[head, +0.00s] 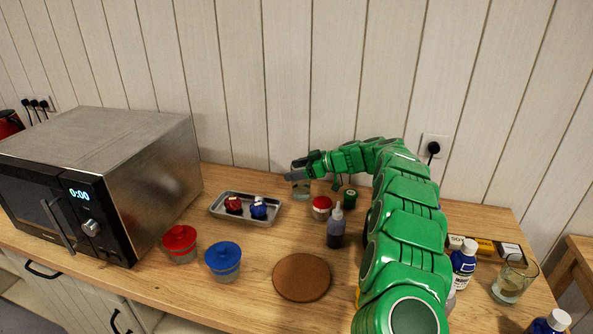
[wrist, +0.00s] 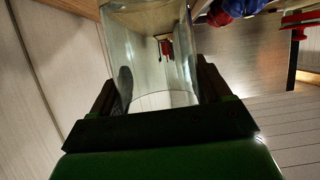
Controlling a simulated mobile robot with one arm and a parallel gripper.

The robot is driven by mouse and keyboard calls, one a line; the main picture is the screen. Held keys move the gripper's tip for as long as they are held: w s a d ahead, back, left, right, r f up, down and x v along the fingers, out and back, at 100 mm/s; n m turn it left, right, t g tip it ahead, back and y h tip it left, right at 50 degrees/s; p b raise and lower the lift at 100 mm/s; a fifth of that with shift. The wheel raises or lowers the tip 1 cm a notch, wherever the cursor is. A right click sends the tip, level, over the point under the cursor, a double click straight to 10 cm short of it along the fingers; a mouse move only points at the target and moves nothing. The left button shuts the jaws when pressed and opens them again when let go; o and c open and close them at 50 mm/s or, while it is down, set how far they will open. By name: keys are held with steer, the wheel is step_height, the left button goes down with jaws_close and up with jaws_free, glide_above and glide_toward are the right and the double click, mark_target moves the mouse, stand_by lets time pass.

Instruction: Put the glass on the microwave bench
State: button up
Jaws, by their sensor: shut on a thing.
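A clear glass (head: 302,189) is at the back of the wooden bench (head: 255,273), right of the microwave (head: 154,160). My gripper (head: 297,173) is shut on this glass. In the wrist view the glass (wrist: 150,60) fills the space between the two dark fingers of my gripper (wrist: 162,92). Its upper part is partly hidden by the gripper in the head view. I cannot tell whether its base touches the bench. A second glass (head: 514,280) with some liquid stands at the bench's right end, apart from my gripper.
A metal tray (head: 224,214) with red and blue items lies left of the held glass. A dark bottle (head: 336,228), small jars and a round brown mat (head: 302,277) are close to my arm.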

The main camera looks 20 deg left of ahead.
steer(key=o, duration=1.6)
steer(key=shift+f, duration=0.1)
steer(key=shift+d+r, duration=0.2)
steer(key=v, duration=1.1)
steer(key=shift+d, duration=0.3)
steer(key=shift+r, duration=0.1)
